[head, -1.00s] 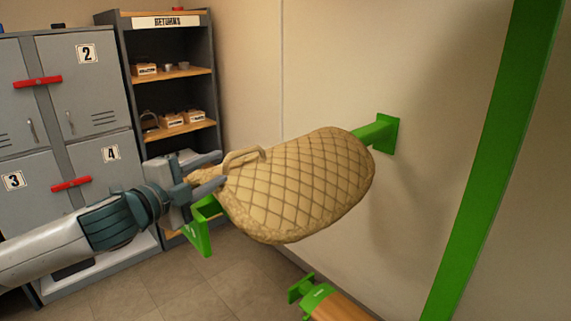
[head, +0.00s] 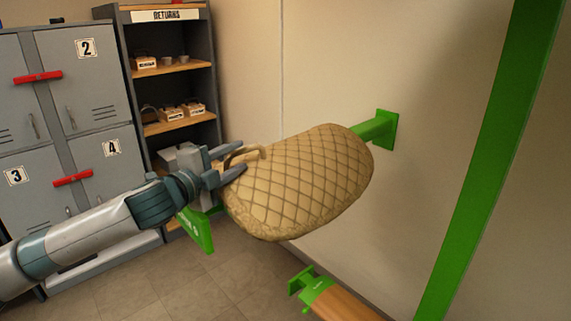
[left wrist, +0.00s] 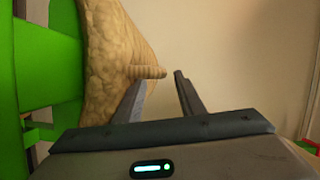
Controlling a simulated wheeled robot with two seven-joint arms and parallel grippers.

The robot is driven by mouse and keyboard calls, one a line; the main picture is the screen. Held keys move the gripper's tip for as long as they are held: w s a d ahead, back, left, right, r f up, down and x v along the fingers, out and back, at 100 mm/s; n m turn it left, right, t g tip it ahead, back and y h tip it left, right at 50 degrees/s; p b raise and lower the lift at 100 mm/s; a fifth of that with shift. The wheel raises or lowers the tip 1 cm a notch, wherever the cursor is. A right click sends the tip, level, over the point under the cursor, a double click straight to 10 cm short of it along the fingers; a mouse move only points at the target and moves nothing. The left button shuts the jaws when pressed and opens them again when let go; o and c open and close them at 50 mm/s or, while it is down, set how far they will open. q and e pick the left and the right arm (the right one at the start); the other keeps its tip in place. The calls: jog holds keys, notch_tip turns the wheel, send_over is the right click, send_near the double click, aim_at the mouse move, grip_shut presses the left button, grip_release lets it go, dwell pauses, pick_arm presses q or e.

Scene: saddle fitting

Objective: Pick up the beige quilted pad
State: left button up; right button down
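The beige quilted pad (head: 300,185) rests on a green wall arm (head: 376,130) in the head view, with a beige loop handle (head: 246,151) at its left end. My left gripper (head: 238,158) is at that end, with its two fingers apart around the handle. In the left wrist view the pad (left wrist: 105,55) is at the left, and its handle (left wrist: 150,72) reaches toward the gap between my left fingertips (left wrist: 160,80). The fingers are open, and I cannot tell if one touches the handle. My right gripper is not in view.
A shelf marked RETURNS (head: 168,14) holds small boxes at the back. Grey numbered lockers (head: 85,90) stand at the left. A wooden piece with a green end (head: 325,292) is low in front. A green post (head: 490,160) rises at the right. The floor (head: 240,265) below is clear.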

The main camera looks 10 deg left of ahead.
aim_at(246, 151)
pick_arm(q)
jog(key=shift+w+d+r+p, duration=0.2)
jog(key=shift+w+d+p, duration=0.1)
jog(key=shift+w, duration=0.1)
jog(key=p+x, duration=0.1)
jog(key=x, duration=0.2)
jog(key=shift+r, duration=0.1)
jog(key=shift+w+d+p, duration=0.15)
jog(key=shift+w+p, duration=0.15)
jog(key=shift+w, duration=0.1)
grip_shut()
dwell(1.0)
